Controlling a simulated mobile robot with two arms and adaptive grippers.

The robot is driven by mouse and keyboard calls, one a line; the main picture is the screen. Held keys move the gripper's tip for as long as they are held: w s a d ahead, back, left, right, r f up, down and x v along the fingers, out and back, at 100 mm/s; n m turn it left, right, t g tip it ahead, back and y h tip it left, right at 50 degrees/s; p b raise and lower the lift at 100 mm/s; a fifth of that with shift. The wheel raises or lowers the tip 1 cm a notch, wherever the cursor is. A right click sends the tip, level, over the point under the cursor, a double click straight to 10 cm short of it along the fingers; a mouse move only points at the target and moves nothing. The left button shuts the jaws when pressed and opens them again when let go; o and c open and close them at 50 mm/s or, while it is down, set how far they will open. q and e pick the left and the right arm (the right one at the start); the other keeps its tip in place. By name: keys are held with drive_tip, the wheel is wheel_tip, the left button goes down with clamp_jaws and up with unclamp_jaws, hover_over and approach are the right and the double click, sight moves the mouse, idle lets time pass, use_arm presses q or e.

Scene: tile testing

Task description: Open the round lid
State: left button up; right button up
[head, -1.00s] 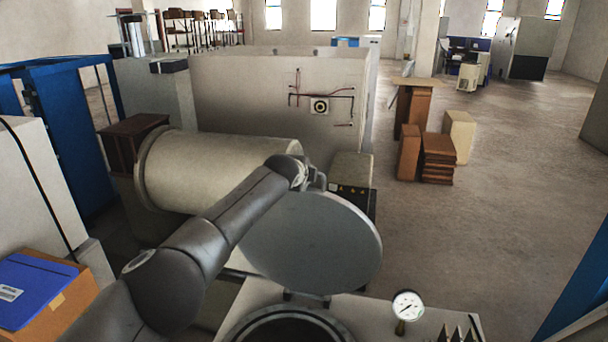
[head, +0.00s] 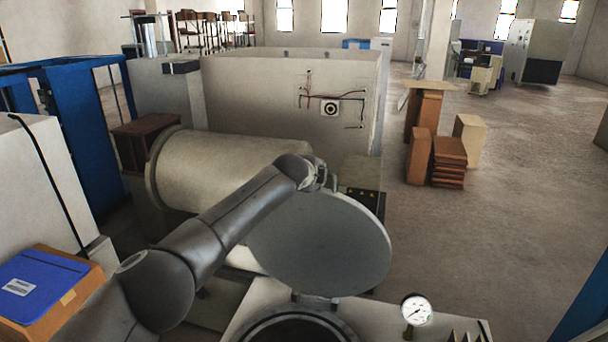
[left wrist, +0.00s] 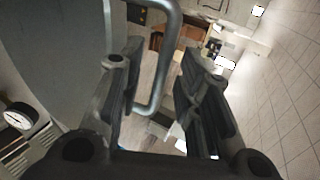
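The round lid (head: 325,245) is a large grey disc, standing raised and tilted on its hinge above the dark round opening (head: 295,331). In the left wrist view, the lid (left wrist: 50,50) fills the upper left, with its bent metal handle (left wrist: 170,55) beside it. My left arm reaches over to the lid's far upper edge in the head view; the gripper there is mostly hidden. In the left wrist view, my left gripper (left wrist: 158,75) has its fingers apart, with the handle showing between them; contact is not visible. My right gripper is not in view.
A pressure gauge (head: 416,309) stands right of the opening. A large pale cylinder (head: 225,170) lies behind my arm. A blue folder on a cardboard box (head: 78,297) is at the left. Brown boxes (head: 449,160) stand farther back; open floor lies at the right.

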use_arm(q)
drive_tip(key=v, duration=1.1)
idle(0.4)
drive_tip(key=shift+a+f, duration=0.1)
drive_tip(key=shift+f, duration=0.1)
